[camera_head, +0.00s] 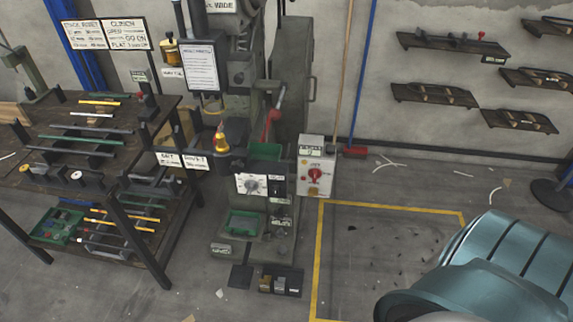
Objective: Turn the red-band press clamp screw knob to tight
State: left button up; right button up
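A single dark press (240,120) stands against the wall near the middle of the head view. A red part (268,125) with a grey lever (280,97) is on it. A white dial plate (239,184) on its front carries a grey round knob (251,185). I cannot tell whether this is the clamp screw knob, and its setting is too small to read. A light grey box (315,150) to its right has a red rotary switch (314,175). Neither gripper is in view. A large teal link of mine fills the lower right corner.
A dark workbench (165,110) with rods and tools stands to the left, with a loaded lower shelf. A green tray (243,222) sits low on the press. A yellow-taped floor area (390,206) to the right is mostly clear. Wall shelves (450,43) hang at the upper right.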

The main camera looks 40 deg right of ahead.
aim_at(238, 167)
jog(key=z, duration=0.95)
